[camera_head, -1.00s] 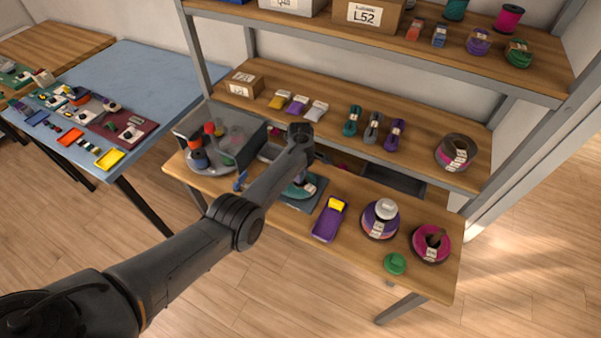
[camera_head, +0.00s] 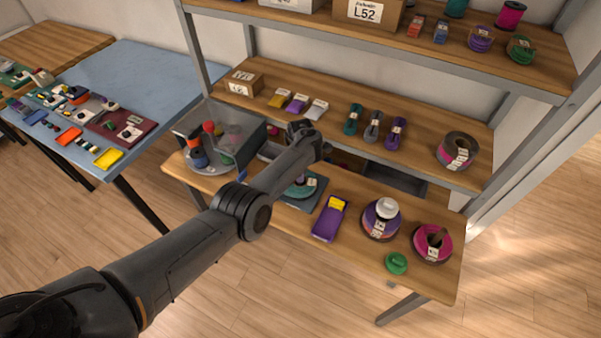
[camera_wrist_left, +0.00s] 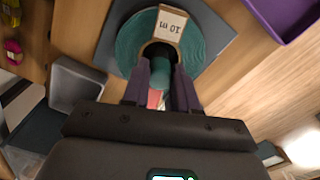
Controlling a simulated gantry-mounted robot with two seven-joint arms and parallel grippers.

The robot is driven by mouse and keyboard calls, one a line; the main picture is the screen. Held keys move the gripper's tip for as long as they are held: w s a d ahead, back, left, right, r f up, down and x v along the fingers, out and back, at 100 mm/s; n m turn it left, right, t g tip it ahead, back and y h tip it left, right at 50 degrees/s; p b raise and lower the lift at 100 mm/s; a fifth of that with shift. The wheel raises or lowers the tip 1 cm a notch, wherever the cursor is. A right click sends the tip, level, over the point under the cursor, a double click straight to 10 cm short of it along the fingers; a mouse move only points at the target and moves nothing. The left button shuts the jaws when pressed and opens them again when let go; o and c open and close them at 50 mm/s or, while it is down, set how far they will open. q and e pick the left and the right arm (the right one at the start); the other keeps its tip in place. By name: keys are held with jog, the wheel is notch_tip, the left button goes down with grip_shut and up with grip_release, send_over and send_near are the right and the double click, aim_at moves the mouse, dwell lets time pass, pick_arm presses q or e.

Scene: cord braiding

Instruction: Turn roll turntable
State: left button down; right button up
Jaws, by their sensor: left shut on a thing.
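A teal roll (camera_head: 300,188) lies on a dark grey square base (camera_head: 312,203) on the workbench, partly hidden by my left arm. It also shows in the left wrist view (camera_wrist_left: 120,44), with a label reading "10 m" (camera_wrist_left: 171,24) and a dark central hole. A teal peg (camera_wrist_left: 161,72) stands at the centre of the roll. My left gripper (camera_wrist_left: 162,82) has its two purple fingers closed on this peg from both sides. In the head view the fingers are hidden behind my arm. My right gripper is in neither view.
A purple tray (camera_head: 330,219) stands right of the base, then a purple spool (camera_head: 381,219), a magenta spool (camera_head: 431,244) and a green disc (camera_head: 396,263). The shelf (camera_head: 345,133) runs close behind.

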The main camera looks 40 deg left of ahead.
pick_arm(q)
jog(key=shift+n+b, duration=0.95)
jog(key=shift+n, duration=0.95)
jog(key=shift+n+b, duration=1.3)
jog(key=shift+n, duration=0.6)
jog(key=shift+n+b, duration=1.75)
jog(key=shift+n, duration=0.65)
jog(key=shift+a+n+b, duration=0.1)
jog(key=shift+n+b, duration=1)
jog(key=shift+n, duration=0.4)
jog(key=shift+n, duration=0.5)
jog(key=c, duration=0.9)
grip_release()
